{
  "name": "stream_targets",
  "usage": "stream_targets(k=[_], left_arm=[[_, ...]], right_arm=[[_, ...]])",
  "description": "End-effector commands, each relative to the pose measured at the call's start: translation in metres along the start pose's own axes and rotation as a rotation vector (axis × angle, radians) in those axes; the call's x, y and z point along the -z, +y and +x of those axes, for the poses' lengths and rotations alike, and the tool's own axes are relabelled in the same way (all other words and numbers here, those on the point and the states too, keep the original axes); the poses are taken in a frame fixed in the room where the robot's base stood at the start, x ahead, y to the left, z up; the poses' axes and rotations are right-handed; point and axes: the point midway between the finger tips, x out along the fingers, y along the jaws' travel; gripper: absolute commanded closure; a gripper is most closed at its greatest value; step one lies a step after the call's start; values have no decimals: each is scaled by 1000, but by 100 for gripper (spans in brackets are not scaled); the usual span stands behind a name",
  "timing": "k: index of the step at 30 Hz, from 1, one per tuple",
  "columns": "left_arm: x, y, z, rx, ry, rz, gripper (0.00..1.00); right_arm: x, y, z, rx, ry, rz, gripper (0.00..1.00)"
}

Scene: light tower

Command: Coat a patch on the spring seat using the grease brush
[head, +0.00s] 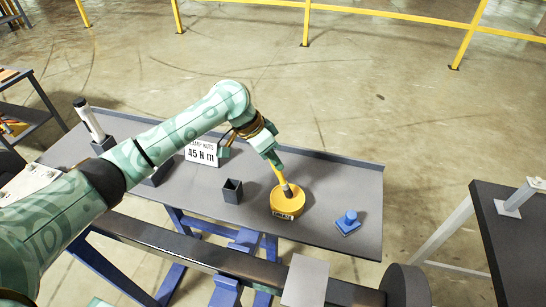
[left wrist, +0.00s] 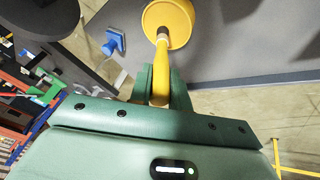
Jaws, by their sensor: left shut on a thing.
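The grease brush (left wrist: 160,82) has a yellow handle and a metal ferrule; it also shows in the head view (head: 279,172). My left gripper (head: 273,164) is shut on its handle, and the green fingers show around it in the left wrist view (left wrist: 161,88). The brush points down, with its tip over or in a round yellow tin (head: 289,207) with a small label; I cannot tell if it touches the grease. The tin also shows in the left wrist view (left wrist: 178,20). I cannot make out the spring seat for certain. My right gripper is not in view.
The grey table (head: 325,175) also bears a small dark open box (head: 232,190), a blue knobbed block (head: 348,222), a white "45 N m" sign (head: 201,153) and a white-and-black tool in a holder (head: 90,120). A dark beam (head: 215,256) runs along the near side.

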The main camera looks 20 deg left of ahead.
Motion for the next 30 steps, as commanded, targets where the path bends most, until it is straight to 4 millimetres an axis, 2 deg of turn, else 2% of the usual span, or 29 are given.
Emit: stream_targets(k=[30], left_arm=[[-3, -2, 8, 0, -1, -1, 100]], right_arm=[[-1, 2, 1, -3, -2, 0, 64]])
